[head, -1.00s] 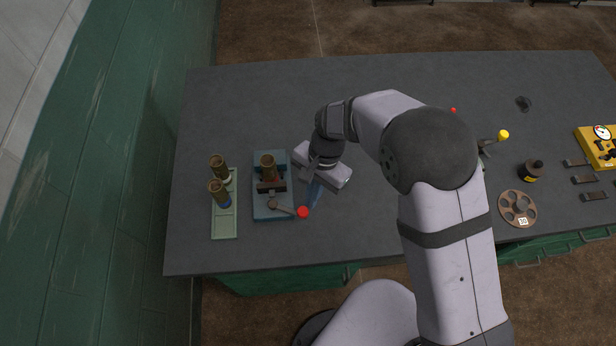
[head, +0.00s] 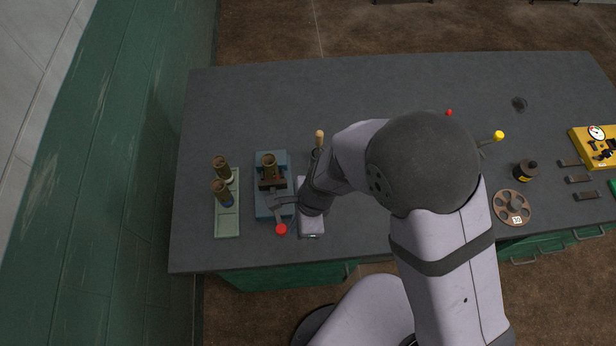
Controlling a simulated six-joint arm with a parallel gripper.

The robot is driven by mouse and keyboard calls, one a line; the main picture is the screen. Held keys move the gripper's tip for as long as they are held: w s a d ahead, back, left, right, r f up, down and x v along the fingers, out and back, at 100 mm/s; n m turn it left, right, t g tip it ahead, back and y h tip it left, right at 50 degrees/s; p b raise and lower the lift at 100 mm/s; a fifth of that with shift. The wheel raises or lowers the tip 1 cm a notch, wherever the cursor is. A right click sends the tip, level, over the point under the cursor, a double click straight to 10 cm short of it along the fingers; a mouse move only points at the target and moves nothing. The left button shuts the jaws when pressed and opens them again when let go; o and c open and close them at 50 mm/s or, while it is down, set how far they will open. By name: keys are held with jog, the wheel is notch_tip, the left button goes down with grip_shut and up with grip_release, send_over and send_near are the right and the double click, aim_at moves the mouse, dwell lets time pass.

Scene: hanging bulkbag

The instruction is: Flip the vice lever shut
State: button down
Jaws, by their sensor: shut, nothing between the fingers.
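My wrist hides the bench just right of the vice.
A pale green tray (head: 228,222) with two brass cylinders (head: 221,190) stands left of the vice. A wooden-topped handle (head: 319,136) rises behind my wrist. A dark bottle (head: 526,170), brown disc (head: 513,207) and yellow gauge box (head: 590,146) lie far right.

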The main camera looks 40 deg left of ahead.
jog(key=shift+s+a, duration=0.15)
jog(key=shift+s, duration=0.35)
dwell(0.4)
jog(key=w+d, duration=0.1)
jog(key=w+d+b, duration=0.1)
jog(key=w+d, duration=0.1)
jog(key=shift+d+f, duration=0.1)
jog(key=shift+d, duration=0.15)
jog(key=v, duration=1)
jog(key=shift+s+p, duration=0.15)
jog(key=shift+p, duration=0.2)
jog(key=shift+a, duration=0.1)
